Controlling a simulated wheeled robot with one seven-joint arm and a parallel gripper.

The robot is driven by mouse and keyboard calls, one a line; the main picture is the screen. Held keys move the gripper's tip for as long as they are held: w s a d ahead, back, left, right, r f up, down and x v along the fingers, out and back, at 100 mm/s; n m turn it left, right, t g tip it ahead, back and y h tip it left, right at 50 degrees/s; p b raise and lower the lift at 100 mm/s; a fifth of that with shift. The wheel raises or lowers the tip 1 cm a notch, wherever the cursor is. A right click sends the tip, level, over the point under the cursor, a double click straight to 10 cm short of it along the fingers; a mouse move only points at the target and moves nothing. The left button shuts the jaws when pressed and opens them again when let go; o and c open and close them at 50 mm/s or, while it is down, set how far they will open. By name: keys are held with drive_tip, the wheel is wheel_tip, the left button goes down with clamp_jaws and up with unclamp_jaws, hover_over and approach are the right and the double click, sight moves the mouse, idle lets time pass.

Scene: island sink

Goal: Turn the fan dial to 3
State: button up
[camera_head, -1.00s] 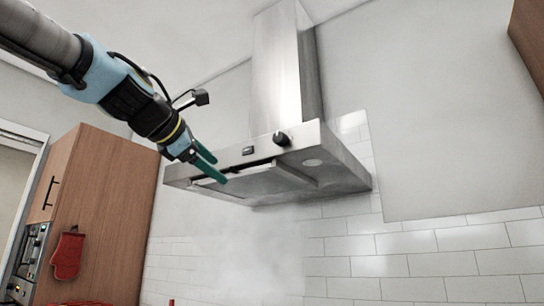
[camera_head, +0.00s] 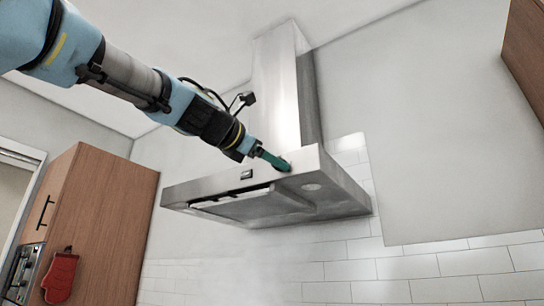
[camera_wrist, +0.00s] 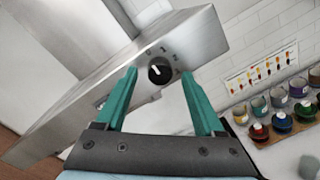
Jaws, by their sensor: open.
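The fan dial (camera_wrist: 160,70) is a round black knob with a white pointer mark, on the front face of the steel range hood (camera_head: 215,183). My gripper (camera_wrist: 172,90) has two green fingers, apart, one on each side of the dial. I cannot tell whether they touch it. In the head view the fingers (camera_head: 275,161) reach the hood's front face and mostly hide the dial.
A small dark panel (camera_head: 246,174) is on the hood front, left of the dial. A wooden cabinet (camera_head: 105,215) with a red oven mitt (camera_head: 60,277) stands at the left. The wrist view shows several colored jars (camera_wrist: 281,121) below right.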

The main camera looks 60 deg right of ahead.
drive_tip(key=shift+d, duration=0.4)
clamp_jaws()
idle(0.4)
